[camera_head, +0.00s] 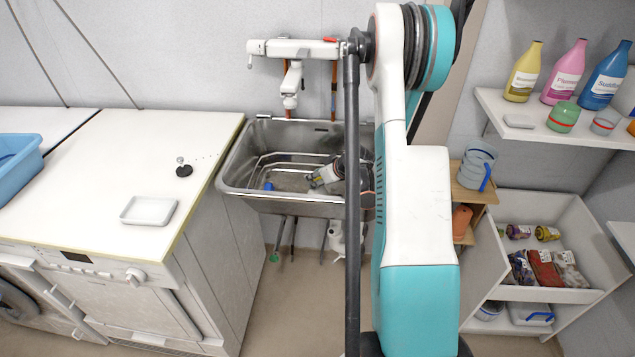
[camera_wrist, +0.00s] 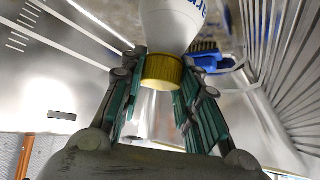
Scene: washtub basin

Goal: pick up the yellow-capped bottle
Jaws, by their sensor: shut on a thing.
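The yellow-capped bottle shows in the wrist view as a white body (camera_wrist: 172,22) with blue lettering and a ribbed yellow cap (camera_wrist: 162,72). My gripper (camera_wrist: 164,62) has its green-padded fingers on both sides of the cap and is shut on it. The bottle's far end is cut off by the top of the wrist view. In the head view the bottle (camera_head: 325,174) is inside the metal basin (camera_head: 228,178), tilted beside my gripper. My arm hides the right part of the basin, and the cap cannot be made out there.
A blue brush (camera_wrist: 208,57) lies in the basin close to the bottle. A wire rack (camera_wrist: 290,75) lines the basin. A faucet (camera_head: 292,80) hangs over the basin's back. A white counter (camera_head: 100,160) stands left; shelves with bottles (camera_head: 565,72) stand right.

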